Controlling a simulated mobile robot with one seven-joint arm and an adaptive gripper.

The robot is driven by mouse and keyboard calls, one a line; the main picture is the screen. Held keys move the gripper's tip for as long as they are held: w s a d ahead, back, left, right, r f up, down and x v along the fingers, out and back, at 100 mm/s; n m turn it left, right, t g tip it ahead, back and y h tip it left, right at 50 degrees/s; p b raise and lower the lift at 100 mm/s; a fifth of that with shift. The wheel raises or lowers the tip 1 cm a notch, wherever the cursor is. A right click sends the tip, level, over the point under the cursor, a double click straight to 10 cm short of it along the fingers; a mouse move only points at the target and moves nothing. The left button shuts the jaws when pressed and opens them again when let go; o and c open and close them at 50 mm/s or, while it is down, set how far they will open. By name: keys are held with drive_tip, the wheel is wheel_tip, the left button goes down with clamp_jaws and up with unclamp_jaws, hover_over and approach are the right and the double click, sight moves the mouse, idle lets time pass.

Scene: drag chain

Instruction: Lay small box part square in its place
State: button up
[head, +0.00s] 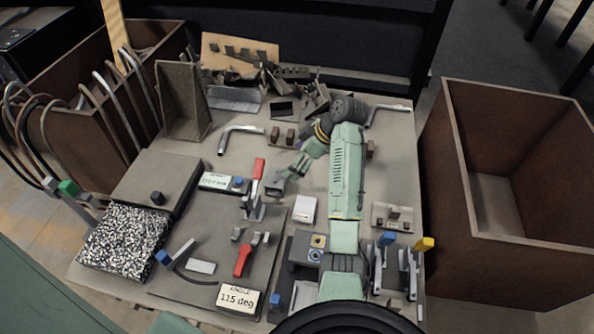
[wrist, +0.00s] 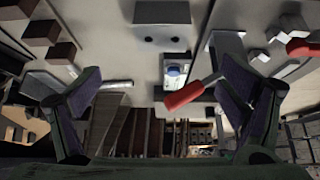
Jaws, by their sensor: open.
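My gripper (head: 286,174) hangs over the middle of the table, left of my forearm. I cannot tell for sure which thing is the small box part. Small brown blocks (head: 283,135) stand behind my gripper, and brown blocks also show at the upper left of the wrist view (wrist: 45,32).
A red-handled clamp (head: 257,172) stands close to my gripper on its left; a second red clamp (head: 243,260) is nearer the front. A labelled device (head: 222,183) lies left of them. Bent metal rods (head: 238,132) lie behind. Brown bins (head: 505,190) flank the table. Cluttered parts fill the back.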

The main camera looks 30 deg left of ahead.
sight(276, 178)
drive_tip(key=shift+d+p+x, duration=0.15)
drive_tip(key=shift+p+x, duration=0.05)
drive_tip(key=shift+x, duration=2.5)
drive_tip(key=shift+d+p+x, duration=0.15)
drive_tip(key=shift+p+x, duration=0.05)
drive_tip(key=shift+x, duration=2.5)
drive_tip(key=shift+s+f, duration=0.1)
drive_tip(key=c, duration=1.4)
